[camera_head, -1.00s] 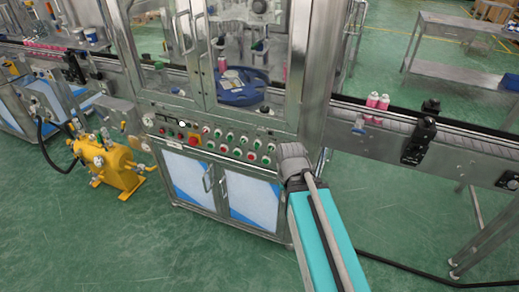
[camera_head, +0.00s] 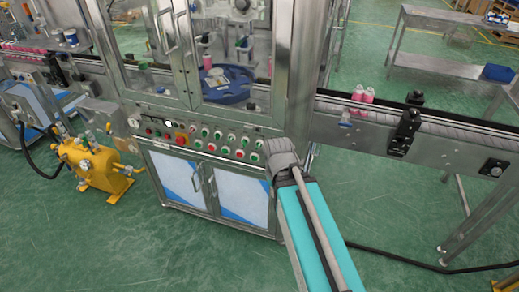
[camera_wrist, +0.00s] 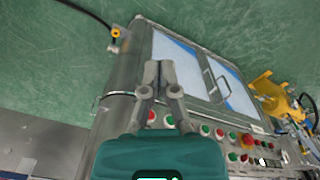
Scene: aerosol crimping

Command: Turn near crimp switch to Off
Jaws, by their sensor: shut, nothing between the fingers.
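The crimping machine's control panel (camera_head: 200,136) carries two rows of round green, red and white knobs and buttons below the glass doors. The panel also shows in the wrist view (camera_wrist: 264,152), seen at a slant and upside down. Labels are too small to read, so I cannot tell which knob is the near crimp switch. No contact with a knob is visible.
White and blue cabinet doors with handles (camera_head: 197,180) are below the panel. A yellow pump unit (camera_head: 92,167) stands on the floor at left. A conveyor (camera_head: 450,138) with pink cans (camera_head: 362,94) runs off to the right.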

